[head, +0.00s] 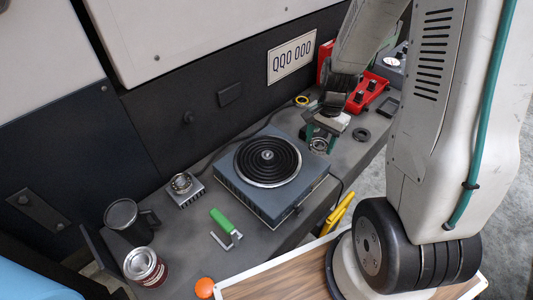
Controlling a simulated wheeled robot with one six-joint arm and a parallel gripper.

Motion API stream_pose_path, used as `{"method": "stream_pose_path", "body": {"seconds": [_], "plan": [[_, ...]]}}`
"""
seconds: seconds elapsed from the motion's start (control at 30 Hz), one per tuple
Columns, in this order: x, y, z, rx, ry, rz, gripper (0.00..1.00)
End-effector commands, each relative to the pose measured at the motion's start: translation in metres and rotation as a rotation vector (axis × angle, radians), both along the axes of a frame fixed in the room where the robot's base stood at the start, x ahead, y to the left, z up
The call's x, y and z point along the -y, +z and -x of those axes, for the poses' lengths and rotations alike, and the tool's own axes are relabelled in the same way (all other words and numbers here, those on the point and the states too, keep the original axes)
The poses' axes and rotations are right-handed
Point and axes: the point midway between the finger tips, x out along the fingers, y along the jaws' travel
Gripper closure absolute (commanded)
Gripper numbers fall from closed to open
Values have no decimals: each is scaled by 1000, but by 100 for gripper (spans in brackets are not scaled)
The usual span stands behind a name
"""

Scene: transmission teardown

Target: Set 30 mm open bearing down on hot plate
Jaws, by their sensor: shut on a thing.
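The hot plate (296,189) is a blue-grey box with a round black spiral burner on top, in the middle of the bench; the burner is bare. My gripper (320,143) is to the right of the hot plate, pointing down, with greenish fingers. It is shut on a small metal ring-shaped bearing (319,146), which sits between the fingertips. The bearing is small in view, and I cannot tell whether it touches the bench. A second bearing (181,183) sits on a small finned metal block left of the hot plate.
A black mug (123,217), an open can (145,266) and a green-handled tool (221,221) stand or lie left and in front. A dark ring (361,134), a yellow ring (302,100) and a red fixture (366,92) are at the right. My arm hides part of the bench.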

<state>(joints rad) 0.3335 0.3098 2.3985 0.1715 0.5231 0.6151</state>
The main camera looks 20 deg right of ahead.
Motion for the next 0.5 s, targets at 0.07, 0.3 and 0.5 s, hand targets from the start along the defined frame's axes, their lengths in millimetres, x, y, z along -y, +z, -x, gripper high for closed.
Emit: {"method": "stream_pose_path", "body": {"seconds": [0.07, 0.3, 0.5], "plan": [[-1, 2, 7, -2, -59, -1, 73], [-44, -3, -19, -3, -74, -1, 73], [-89, -8, -49, -2, -70, -1, 73]]}}
